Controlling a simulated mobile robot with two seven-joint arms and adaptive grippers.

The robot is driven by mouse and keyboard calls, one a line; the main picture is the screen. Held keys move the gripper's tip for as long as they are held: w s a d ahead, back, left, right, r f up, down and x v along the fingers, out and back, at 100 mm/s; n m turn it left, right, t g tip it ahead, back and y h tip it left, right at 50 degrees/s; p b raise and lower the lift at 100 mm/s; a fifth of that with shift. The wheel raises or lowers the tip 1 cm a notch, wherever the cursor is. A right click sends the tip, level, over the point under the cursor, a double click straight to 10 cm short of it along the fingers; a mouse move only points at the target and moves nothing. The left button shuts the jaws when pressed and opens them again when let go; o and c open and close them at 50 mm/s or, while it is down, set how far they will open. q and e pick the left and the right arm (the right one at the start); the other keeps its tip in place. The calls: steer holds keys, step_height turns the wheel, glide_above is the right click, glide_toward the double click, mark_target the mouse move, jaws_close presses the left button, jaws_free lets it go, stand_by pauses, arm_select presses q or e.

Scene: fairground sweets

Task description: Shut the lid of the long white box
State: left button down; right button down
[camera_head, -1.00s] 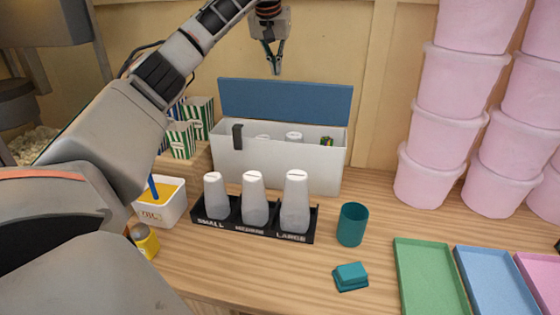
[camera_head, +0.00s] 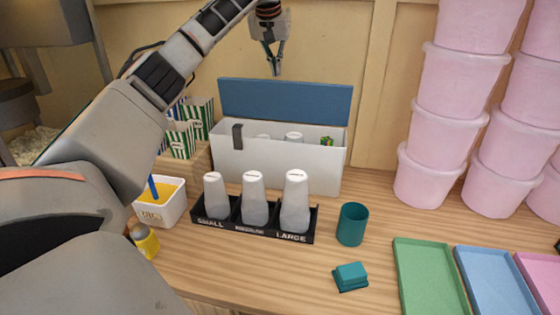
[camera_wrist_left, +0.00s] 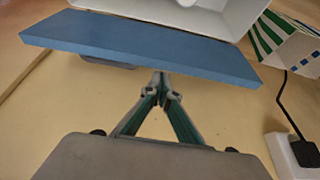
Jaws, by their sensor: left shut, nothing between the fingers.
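The long white box (camera_head: 285,167) stands at the back of the counter against the wall. Its blue lid (camera_head: 285,101) is open and stands up along the back edge. White bottle-like things and a small green and yellow thing show inside the box. My left gripper (camera_head: 275,72) is shut and empty, above the lid and near the wall. In the left wrist view, the fingertips (camera_wrist_left: 160,78) are close to the edge of the lid (camera_wrist_left: 140,48); I cannot tell whether they touch it. My right gripper is not in view.
A black rack (camera_head: 255,226) with three white bottles stands in front of the box. A teal cup (camera_head: 352,224) and a teal block (camera_head: 350,276) are to its right. Striped cartons (camera_head: 181,138) stand left of the box, pink tubs (camera_head: 430,180) right.

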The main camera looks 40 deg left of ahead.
arm_select(q)
steer(key=shift+f, duration=0.7)
steer(key=shift+s+d+f+p, duration=0.1)
steer(key=shift+s+d+p, duration=0.2)
steer(key=shift+s, duration=0.35)
steer(key=shift+s+d+f+p, duration=0.15)
steer(key=shift+s+d, duration=0.25)
steer(key=shift+s, duration=0.25)
steer(key=shift+s+d+f, duration=0.3)
steer(key=shift+s+d, duration=0.1)
steer(key=shift+s, duration=0.25)
steer(key=shift+s+d+f, duration=0.25)
steer(key=shift+s+d, duration=0.1)
steer(key=shift+s, duration=0.3)
steer(key=shift+s+d+f, duration=0.4)
steer(key=shift+s+f, duration=0.15)
steer(key=shift+s, duration=0.15)
steer(key=shift+s+d+f, duration=0.35)
steer(key=shift+s+f, duration=0.2)
steer(key=shift+s, duration=0.1)
